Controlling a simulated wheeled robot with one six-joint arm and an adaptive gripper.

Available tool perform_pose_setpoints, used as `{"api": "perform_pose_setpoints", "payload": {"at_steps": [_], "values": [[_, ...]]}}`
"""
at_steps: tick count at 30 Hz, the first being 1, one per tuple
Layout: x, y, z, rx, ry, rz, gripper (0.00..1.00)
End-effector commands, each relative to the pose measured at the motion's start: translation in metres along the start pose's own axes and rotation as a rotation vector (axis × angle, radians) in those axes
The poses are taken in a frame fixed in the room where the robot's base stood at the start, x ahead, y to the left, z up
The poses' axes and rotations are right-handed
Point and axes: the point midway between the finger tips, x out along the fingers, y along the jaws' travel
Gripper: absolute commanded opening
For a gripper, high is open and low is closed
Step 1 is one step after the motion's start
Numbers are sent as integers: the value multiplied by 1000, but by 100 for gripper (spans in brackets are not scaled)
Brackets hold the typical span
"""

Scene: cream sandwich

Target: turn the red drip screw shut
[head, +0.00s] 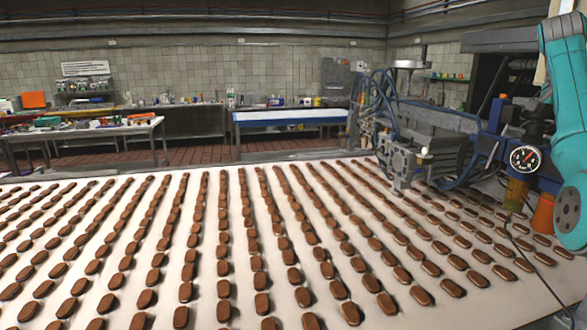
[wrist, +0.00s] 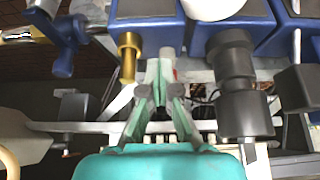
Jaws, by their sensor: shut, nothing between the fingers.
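In the wrist view my gripper (wrist: 160,70) is teal, with its fingers together and nothing held between them. A small pale piece with a red part (wrist: 175,74) shows just behind and right of the fingertips. It may be the red drip screw, but the fingers hide most of it, and I cannot tell whether they touch it. In the head view my teal arm stands at the right edge and the gripper is out of sight. I cannot pick out the screw there.
A brass fitting (wrist: 128,57) is close left of the fingers, and a thick black cylinder (wrist: 238,85) is to the right. Blue blocks (wrist: 145,12) lie beyond. In the head view a dial gauge (head: 524,158) sits by the machine, beside a belt (head: 240,310) with rows of chocolate-brown pieces.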

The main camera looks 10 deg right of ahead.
Motion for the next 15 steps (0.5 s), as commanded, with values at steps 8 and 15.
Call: {"api": "perform_pose_setpoints", "payload": {"at_steps": [8,15], "values": [[-1,-5,0,1,3,-2,0],[-1,-11,1,0,1,-1,0]]}}
